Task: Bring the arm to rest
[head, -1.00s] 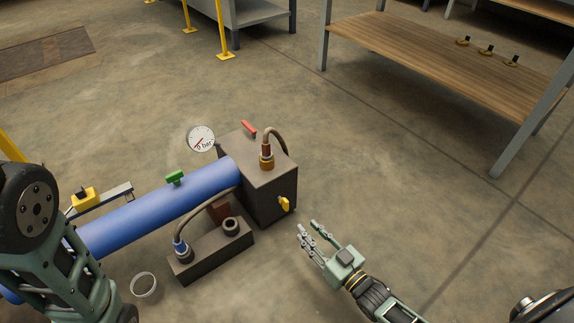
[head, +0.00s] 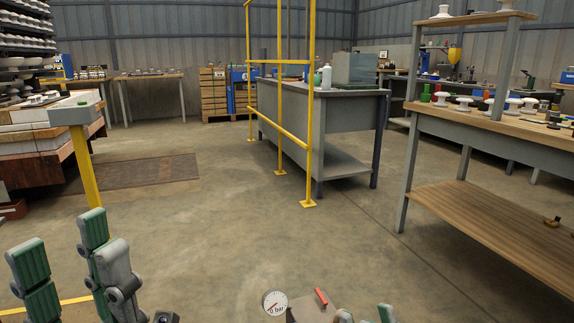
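My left gripper (head: 68,255) is at the lower left of the head view. Its green and grey fingers point up and stand apart, with nothing between them. Two small tips of my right gripper (head: 366,316) show at the bottom edge; the rest of it is out of frame. A round white pressure gauge (head: 275,302) marked bar sits at the bottom middle. Beside it is the top of a dark box (head: 306,311) with a red lever (head: 321,297). The rest of the box is below the frame.
A yellow railing (head: 280,120) stands before a grey bench (head: 285,139). At right is a workbench (head: 520,135) with several white insulators on it and a wooden lower shelf (head: 490,228). A yellow post (head: 88,170) stands at left. The middle floor is clear.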

